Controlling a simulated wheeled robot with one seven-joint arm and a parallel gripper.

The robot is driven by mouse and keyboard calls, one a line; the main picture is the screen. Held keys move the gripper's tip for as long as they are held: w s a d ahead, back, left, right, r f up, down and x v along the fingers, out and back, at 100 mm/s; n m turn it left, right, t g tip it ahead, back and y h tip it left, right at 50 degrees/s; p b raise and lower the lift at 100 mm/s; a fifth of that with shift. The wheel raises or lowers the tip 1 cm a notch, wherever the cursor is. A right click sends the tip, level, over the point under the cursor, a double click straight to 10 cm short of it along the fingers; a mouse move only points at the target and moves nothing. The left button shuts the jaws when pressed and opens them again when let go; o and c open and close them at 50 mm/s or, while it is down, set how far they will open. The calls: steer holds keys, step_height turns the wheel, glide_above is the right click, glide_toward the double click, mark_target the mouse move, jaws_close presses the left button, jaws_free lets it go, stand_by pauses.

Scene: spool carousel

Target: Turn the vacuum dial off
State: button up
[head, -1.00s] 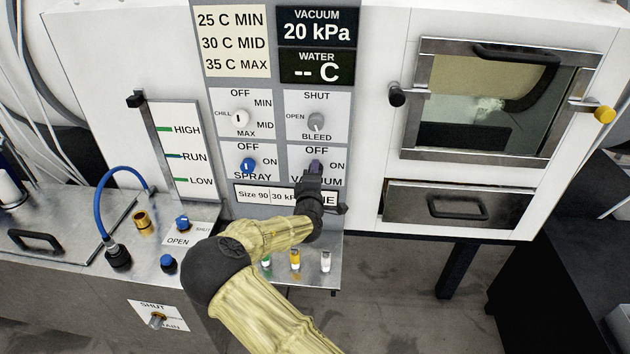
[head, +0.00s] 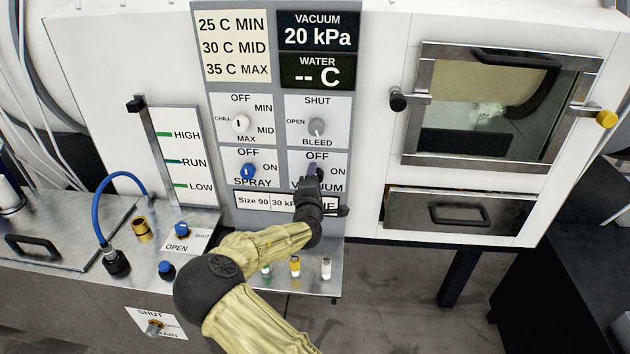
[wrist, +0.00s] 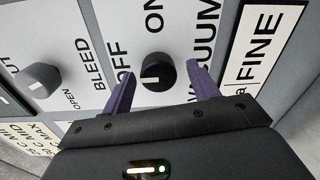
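The vacuum dial (wrist: 159,72) is a round black knob with a white mark on its face, in the wrist view between the OFF, ON and VACUUM labels. My gripper (wrist: 161,69) is open, with one purple finger on the OFF side of the dial and one on the VACUUM side. Gaps show between fingers and knob. In the head view my gripper (head: 312,174) covers the dial and part of its label. The vacuum display (head: 317,32) reads 20 kPa.
The bleed knob (head: 317,127) is just above the dial, and the blue spray knob (head: 248,171) is to its left. A size plate (head: 268,201) is below. A small shelf with several vials (head: 295,266) is under the panel. A chamber door (head: 487,100) is at right.

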steer(key=s+b, duration=0.3)
steer(key=s, duration=1.4)
steer(key=shift+s+a+r, duration=0.2)
steer(key=shift+a+r, duration=0.05)
steer(key=shift+r, duration=0.05)
steer(key=s+d+f+m+g+h, duration=0.1)
steer(key=s+d+f+m+g, duration=0.1)
steer(key=d+f+m+g, duration=0.5)
steer(key=s+d+f+m+g+h, duration=0.1)
steer(key=s+d+f+m+g, duration=0.3)
steer(key=d, duration=0.5)
steer(key=s+d+r+m+g+y, duration=0.1)
steer(key=s+d+r+m+g, duration=0.1)
steer(key=s+r+m, duration=0.2)
steer(key=s+d+r+m+g+y+p, duration=0.1)
steer(key=s+d+r+m+g, duration=0.1)
steer(key=s, duration=0.7)
step_height(320, 180, up, 2)
steer(key=d+m, duration=0.1)
steer(key=m, duration=0.1)
steer(key=shift+s+d+r+m+y, duration=0.15)
steer(key=shift+d+r+m+y, duration=0.1)
steer(key=shift+m+y, duration=0.05)
